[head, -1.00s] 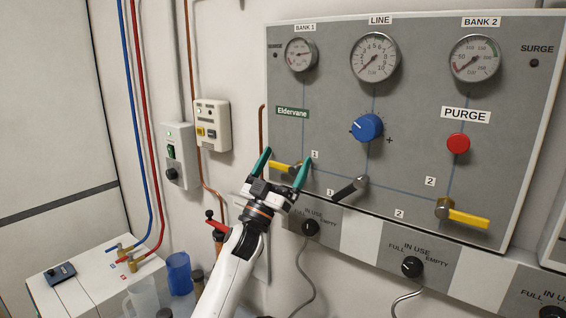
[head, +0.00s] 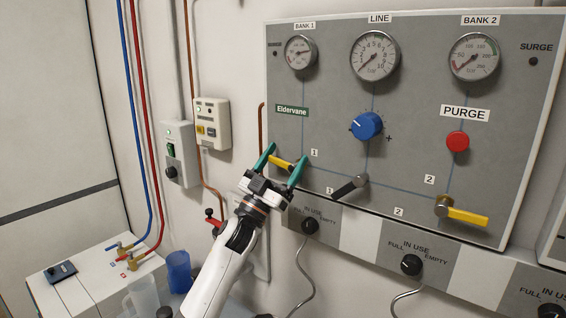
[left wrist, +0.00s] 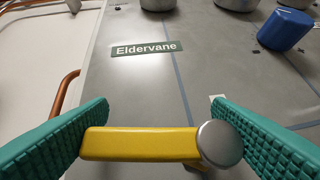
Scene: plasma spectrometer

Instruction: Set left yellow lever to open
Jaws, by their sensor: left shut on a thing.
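The left yellow lever (head: 280,161) is on the grey panel below the Eldervane label, marked 1. In the left wrist view the lever (left wrist: 140,143) lies about level, its handle pointing left from a round grey hub (left wrist: 220,143). My left gripper (head: 287,153) has its green fingers around the lever lengthwise. In the left wrist view, one finger of the gripper (left wrist: 160,104) is at the handle's left end and the other is at the hub. The fingers partly hide the lever in the head view. My right gripper is not in view.
A black lever (head: 349,187) is close to the right of my gripper. A second yellow lever (head: 467,216), a blue knob (head: 367,126) and a red purge button (head: 457,141) are further right. Switch boxes (head: 213,124) and a copper pipe (head: 262,130) are left of the panel.

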